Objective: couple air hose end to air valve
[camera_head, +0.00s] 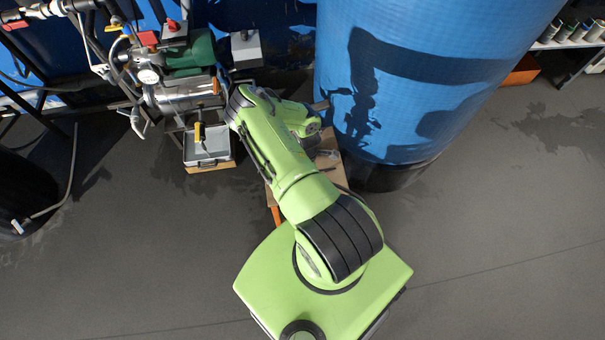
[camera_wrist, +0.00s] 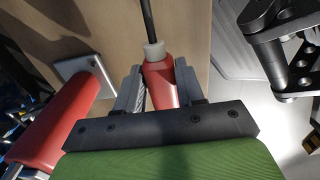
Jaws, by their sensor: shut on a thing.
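In the wrist view my gripper (camera_wrist: 157,68) is shut on a red fitting (camera_wrist: 160,84) with a pale collar. A thin black hose leaves its far end, so it looks like the air hose end. The fingers lie on both sides of it, over a tan board. In the head view my arm hides the gripper and the fitting. I cannot tell which part is the air valve. Red handles show on the pipework at the upper left, one of them a red lever (camera_head: 15,24).
A red cylinder (camera_wrist: 58,118) with a metal plate sits left of my gripper in the wrist view. Black perforated metalwork (camera_wrist: 292,50) is on the right. A large blue tank (camera_head: 420,70) stands right of my arm, and a machine with a green motor (camera_head: 190,52) stands left. The foreground floor is clear.

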